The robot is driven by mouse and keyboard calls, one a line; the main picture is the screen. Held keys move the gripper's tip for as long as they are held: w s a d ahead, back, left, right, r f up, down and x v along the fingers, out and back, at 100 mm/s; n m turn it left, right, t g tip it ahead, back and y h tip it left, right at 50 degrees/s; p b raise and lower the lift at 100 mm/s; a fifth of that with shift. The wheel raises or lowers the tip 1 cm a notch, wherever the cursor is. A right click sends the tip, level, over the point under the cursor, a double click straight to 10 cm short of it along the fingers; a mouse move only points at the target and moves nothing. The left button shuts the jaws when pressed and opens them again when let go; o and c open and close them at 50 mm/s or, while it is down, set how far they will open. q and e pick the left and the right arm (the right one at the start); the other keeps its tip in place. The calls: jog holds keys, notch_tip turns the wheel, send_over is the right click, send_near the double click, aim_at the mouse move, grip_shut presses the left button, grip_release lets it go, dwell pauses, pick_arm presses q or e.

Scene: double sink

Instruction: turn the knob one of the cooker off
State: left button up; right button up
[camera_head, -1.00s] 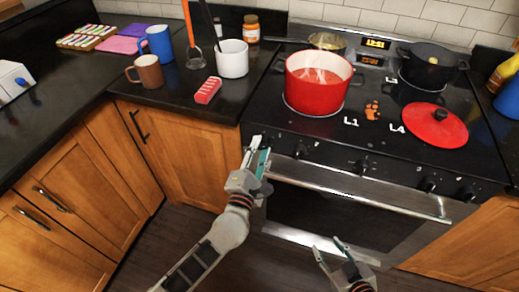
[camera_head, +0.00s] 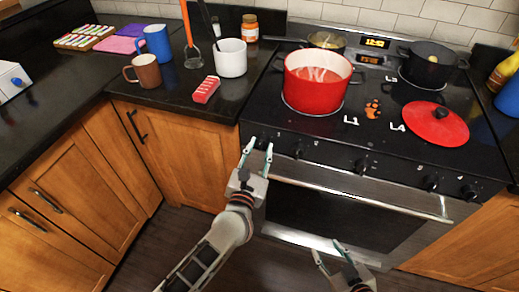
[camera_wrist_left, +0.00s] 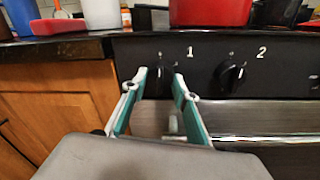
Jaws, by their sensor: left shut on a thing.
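The black cooker knob marked 1 (camera_wrist_left: 160,78) is at the left end of the cooker's front panel (camera_head: 340,158). My left gripper (camera_head: 259,148) is at this knob, with one finger on each side of it. In the left wrist view the fingers (camera_wrist_left: 160,82) partly hide the knob, and they are shut on it. The knob marked 2 (camera_wrist_left: 230,76) is to the right, clear of the fingers. My right gripper (camera_head: 328,248) is open and empty, low in front of the oven door.
A red pot (camera_head: 317,88) stands on the left front burner, with a red lid (camera_head: 436,128) to the right and a black pot (camera_head: 432,66) behind. The oven handle (camera_head: 365,200) runs below the knobs. A mug (camera_head: 146,72) and a red sponge (camera_head: 206,90) are on the left counter.

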pick_arm(q)
jog(key=shift+n, duration=0.4)
jog(key=o, duration=1.1)
jog(key=v, duration=1.2)
